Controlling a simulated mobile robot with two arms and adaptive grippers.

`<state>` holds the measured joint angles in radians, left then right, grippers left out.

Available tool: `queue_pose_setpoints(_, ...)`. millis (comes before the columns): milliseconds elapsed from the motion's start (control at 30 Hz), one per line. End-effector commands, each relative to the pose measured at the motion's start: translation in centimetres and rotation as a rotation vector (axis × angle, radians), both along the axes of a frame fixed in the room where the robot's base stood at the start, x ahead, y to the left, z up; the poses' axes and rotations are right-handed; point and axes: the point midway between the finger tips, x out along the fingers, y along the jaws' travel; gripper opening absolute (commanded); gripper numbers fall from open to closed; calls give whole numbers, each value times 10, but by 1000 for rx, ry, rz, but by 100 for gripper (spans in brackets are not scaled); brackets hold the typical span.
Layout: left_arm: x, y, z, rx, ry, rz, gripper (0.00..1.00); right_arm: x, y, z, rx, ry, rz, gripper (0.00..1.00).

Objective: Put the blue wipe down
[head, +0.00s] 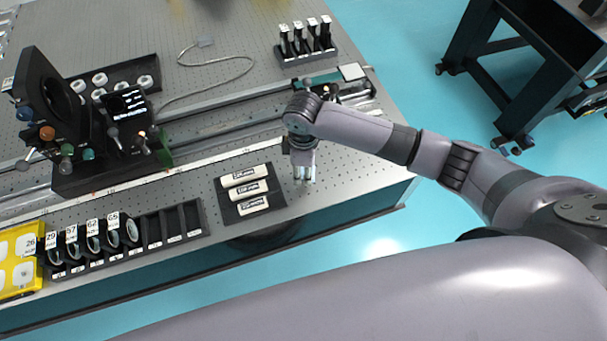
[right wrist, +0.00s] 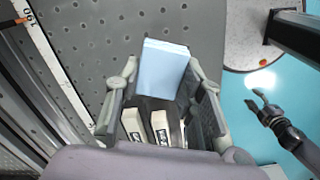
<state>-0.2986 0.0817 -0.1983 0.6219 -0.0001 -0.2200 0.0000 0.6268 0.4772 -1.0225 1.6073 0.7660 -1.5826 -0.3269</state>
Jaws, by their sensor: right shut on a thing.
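The blue wipe (right wrist: 162,68) is a pale blue folded block between the fingers of my right gripper (right wrist: 163,100) in the right wrist view. The gripper is shut on it and points down over the perforated table top. In the head view my right gripper (head: 304,180) is near the table's front edge, just right of a black tray; the wipe cannot be made out there. I cannot tell whether the wipe touches the table. My left gripper (right wrist: 262,102) seems to show small at the right of the right wrist view, over the floor; its jaw state is unclear.
The black tray (head: 226,212) holds three white labelled pieces. A black rack (head: 198,205) with numbered round optics stands to its left. A rail (head: 225,103) and an optical mount (head: 45,90) lie behind. Bare table top (head: 340,160) is free right of the gripper, up to the table edge.

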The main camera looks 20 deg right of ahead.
Motion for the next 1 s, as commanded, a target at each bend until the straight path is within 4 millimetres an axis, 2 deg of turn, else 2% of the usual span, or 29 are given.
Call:
queue_pose_setpoints(200, -1, -2, 3, -1, 2, -1, 42, -1, 0, -32, -1, 4, -1, 9)
queue_pose_setpoints(300, -2, -3, 4, -3, 3, -2, 42, -1, 0, -40, -2, 2, 0, 9)
queue_pose_setpoints(700, -3, -3, 2, -3, 5, -2, 42, -1, -1, -46, -2, 2, -1, 9)
queue_pose_setpoints(733, -3, -3, 3, -3, 5, -2, 42, 0, 0, -45, -1, 0, -1, 37)
queue_pose_setpoints(1000, -3, -3, 3, -3, 5, -1, 42, -1, 0, -45, -2, 1, -1, 55)
